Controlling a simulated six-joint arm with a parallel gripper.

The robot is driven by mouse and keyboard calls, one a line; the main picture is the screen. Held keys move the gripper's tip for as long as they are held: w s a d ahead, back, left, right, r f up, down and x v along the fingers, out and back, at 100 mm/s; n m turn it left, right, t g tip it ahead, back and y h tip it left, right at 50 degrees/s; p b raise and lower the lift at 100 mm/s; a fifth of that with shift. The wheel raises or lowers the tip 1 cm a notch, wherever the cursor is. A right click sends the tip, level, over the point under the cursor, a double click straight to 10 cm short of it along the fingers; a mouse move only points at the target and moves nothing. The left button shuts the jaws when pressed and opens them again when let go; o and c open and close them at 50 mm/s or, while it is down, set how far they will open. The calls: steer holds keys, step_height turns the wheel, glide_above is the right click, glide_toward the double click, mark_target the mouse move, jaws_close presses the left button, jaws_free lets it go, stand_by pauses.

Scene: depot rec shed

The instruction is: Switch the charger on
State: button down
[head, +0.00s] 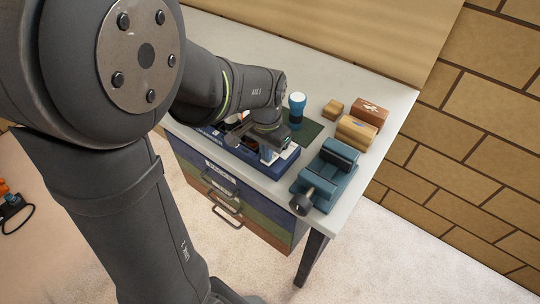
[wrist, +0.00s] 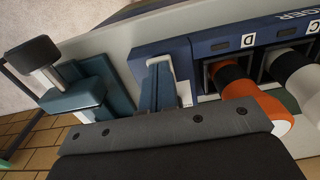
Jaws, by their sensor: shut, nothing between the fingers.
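The charger (wrist: 222,45) is a long dark blue unit on the bench, with lettering along its edge and bays marked C and D in the wrist view. In the head view its blue body (head: 233,150) shows partly behind my arm. In the head view my gripper (head: 266,152) is at the charger's right end.
An orange-and-black item (wrist: 255,105) sits in bay D and a white-and-black one (wrist: 296,70) in bay C. A teal vise (head: 325,177) stands close right of the charger. Behind are a blue-and-white item (head: 297,104) and boxes (head: 370,111). Drawers (head: 228,190) are below.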

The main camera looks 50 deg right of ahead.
steer(key=shift+f, duration=0.2)
steer(key=shift+r, duration=3.5)
step_height(320, 180, down, 7)
steer(key=shift+r, duration=0.1)
